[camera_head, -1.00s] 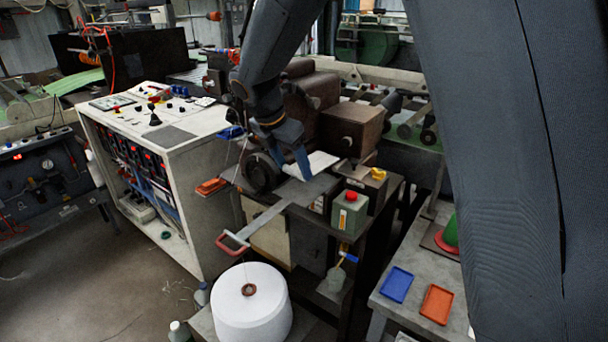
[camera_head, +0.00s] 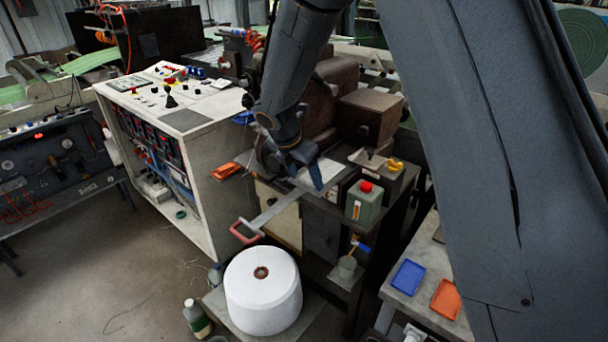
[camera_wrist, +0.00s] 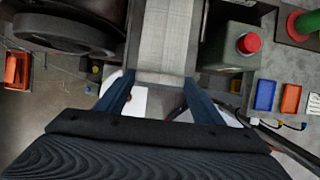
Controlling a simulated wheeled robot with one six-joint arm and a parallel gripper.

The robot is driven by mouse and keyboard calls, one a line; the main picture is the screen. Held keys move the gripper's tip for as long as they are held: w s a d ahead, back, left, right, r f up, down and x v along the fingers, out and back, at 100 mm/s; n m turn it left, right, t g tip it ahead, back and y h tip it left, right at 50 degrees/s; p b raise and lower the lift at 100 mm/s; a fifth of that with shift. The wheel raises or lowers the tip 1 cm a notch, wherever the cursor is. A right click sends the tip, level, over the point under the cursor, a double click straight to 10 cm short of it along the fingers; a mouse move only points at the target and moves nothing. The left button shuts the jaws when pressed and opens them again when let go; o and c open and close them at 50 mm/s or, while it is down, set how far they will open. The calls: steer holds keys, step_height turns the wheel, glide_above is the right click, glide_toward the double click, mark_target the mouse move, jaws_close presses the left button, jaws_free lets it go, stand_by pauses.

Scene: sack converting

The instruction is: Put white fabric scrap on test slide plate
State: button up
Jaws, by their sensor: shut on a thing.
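The white fabric scrap (camera_wrist: 163,35) is a pale woven strip between my fingertips in the wrist view. My gripper (camera_wrist: 159,77) is shut on its near end, and the strip runs away from me. In the head view my gripper (camera_head: 313,182) is low over the machine bench, with the pale scrap (camera_head: 328,170) just behind it. A flat grey metal slide plate (camera_head: 272,212) with a red handle reaches out from under my gripper toward the front. My fingers hide part of the plate. I cannot tell whether the scrap touches it.
A large white thread cone (camera_head: 262,300) sits low in front. A white control cabinet (camera_head: 200,150) is at left. Blue (camera_head: 407,277) and orange trays (camera_head: 446,299) lie on a side table.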

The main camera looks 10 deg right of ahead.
steer(key=o, duration=1)
steer(key=shift+f, duration=0.1)
steer(key=b+v, duration=0.3)
steer(key=v, duration=0.9)
steer(key=s+d+f+m+g+y, duration=0.1)
steer(key=s+d+f+m, duration=0.3)
steer(key=s+d+m, duration=0.3)
steer(key=s+d+f+m+y, duration=0.2)
steer(key=s+d+f+m, duration=0.3)
steer(key=s+m, duration=0.9)
steer(key=shift+s+d+f+m+g, duration=0.35)
steer(key=shift+d+m, duration=1.4)
steer(key=shift+m, duration=1.25)
steer(key=shift+r, duration=0.1)
